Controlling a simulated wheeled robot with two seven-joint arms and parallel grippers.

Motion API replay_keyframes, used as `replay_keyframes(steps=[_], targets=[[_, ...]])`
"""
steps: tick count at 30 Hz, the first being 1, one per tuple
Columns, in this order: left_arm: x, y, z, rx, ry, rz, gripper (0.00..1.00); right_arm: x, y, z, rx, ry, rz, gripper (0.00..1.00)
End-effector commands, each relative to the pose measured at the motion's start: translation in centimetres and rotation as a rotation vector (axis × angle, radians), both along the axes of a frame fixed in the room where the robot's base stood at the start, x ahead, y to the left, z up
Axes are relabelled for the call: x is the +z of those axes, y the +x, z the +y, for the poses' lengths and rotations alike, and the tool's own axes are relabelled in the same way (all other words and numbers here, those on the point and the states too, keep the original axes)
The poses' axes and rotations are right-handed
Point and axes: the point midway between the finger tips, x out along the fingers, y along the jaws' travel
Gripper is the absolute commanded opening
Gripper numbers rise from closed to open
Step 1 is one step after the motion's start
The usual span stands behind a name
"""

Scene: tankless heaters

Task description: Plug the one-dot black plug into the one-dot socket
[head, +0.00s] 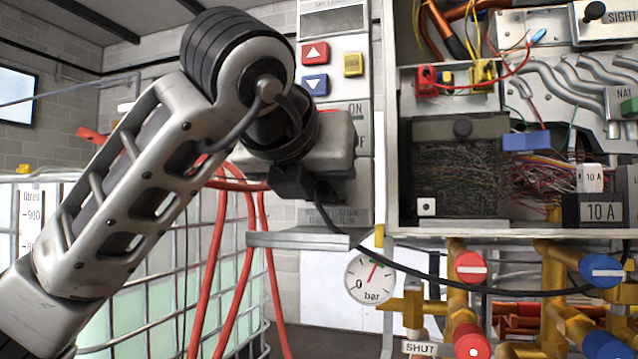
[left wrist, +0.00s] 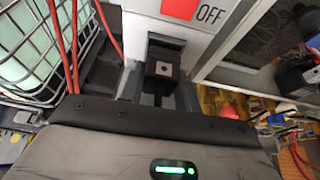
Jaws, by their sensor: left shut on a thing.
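My left gripper (head: 305,185) comes in from the left, in front of the grey switch panel (head: 363,185), and is shut on the black plug. In the left wrist view, the plug (left wrist: 164,55) is a dark block between the fingers, with a white square and one dark dot on it. In the head view the plug is mostly hidden by my wrist and fingers. A black cable (head: 430,276) runs from there down to the right. A white one-dot square (head: 426,207) is on the dark mesh-fronted box (head: 460,172). I cannot make out socket holes. My right gripper is not in view.
A grey ledge (head: 305,239) juts out just below my gripper. A pressure gauge (head: 370,278) and yellow pipes with red (head: 470,267) and blue valve handles are lower right. Red hoses (head: 222,265) hang beside a caged tank (head: 130,300) at left.

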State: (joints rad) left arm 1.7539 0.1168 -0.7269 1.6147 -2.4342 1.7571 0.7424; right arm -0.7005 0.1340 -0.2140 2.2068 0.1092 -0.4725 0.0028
Motion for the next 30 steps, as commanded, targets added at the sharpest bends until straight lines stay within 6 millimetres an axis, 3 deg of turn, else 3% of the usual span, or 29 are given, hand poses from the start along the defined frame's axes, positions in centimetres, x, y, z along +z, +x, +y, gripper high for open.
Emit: replay_keyframes(steps=[30], targets=[[0.06, 0.97, -0.32, 0.000, -0.001, 0.000, 0.12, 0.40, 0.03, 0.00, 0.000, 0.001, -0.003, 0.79]])
